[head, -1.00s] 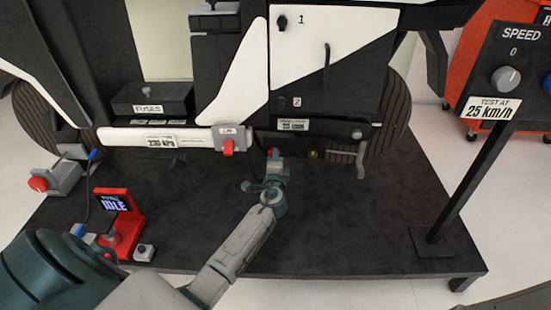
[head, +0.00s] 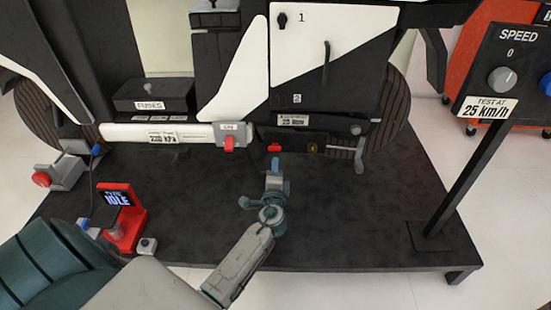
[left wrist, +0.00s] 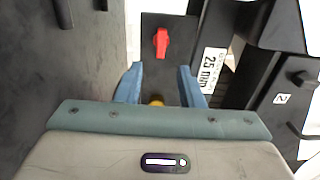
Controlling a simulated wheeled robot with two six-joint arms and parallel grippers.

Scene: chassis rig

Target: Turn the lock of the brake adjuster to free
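The brake adjuster is a dark box (head: 293,142) low on the bike's side, under a "25 mm" label. Its red lock (head: 274,147) is a small lever, with a brass knob (head: 312,148) to its right. The lever looks level in the head view, lying along the line between lock and knob. In the left wrist view the red lock (left wrist: 161,42) is beyond the fingertips, and the yellow knob (left wrist: 156,101) shows between the fingers, partly hidden. My left gripper (head: 274,166) is open and empty, just below the lock and apart from it. My right gripper is out of view.
The red stand with the "IDLE" display (head: 122,215) is at the left. The speed post (head: 465,170) is at the right.

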